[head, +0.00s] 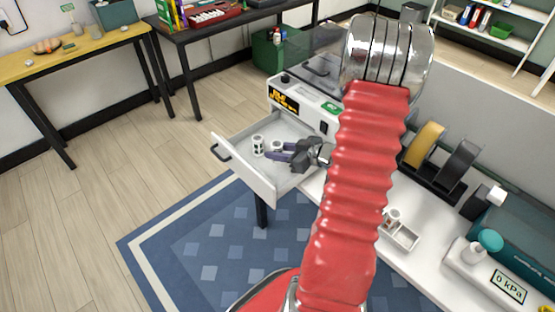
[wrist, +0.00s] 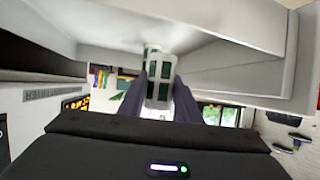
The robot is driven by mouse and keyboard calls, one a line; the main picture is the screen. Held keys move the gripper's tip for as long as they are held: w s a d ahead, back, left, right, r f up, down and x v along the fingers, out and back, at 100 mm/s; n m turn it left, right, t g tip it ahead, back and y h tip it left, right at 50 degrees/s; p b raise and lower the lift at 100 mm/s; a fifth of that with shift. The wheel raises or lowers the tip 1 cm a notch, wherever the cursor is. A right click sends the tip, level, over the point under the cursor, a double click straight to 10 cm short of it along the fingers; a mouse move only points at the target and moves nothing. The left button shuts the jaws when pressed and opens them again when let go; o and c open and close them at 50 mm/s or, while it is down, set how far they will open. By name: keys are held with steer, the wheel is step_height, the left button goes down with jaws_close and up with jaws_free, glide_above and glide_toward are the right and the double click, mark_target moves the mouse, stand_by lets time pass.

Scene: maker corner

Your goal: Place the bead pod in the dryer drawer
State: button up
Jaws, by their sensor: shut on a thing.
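The dryer drawer (head: 245,172) is pulled out from the white dryer (head: 305,102), its inside showing. My gripper (head: 278,151) is inside the drawer's outline, shut on a small white bead pod (head: 276,145). In the wrist view the held bead pod (wrist: 158,77), white with dark green windows, sits between the two dark fingers. I cannot tell whether the held pod touches the drawer floor.
Another pod (head: 393,216) stands in a small white tray (head: 405,238) on the bench. Spools (head: 425,145) and a gauge reading 0 kPa (head: 508,287) are also on the bench. The drawer's handle (head: 221,148) faces open floor at left.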

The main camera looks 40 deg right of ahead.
steer(key=shift+f, duration=2.1)
steer(key=o, duration=1.1)
steer(key=shift+f, duration=0.1)
steer(key=shift+c, duration=0.2)
steer(key=shift+s+r, duration=0.2)
steer(key=shift+r, duration=0.05)
steer(key=v, duration=1.1)
steer(key=shift+s, duration=0.3)
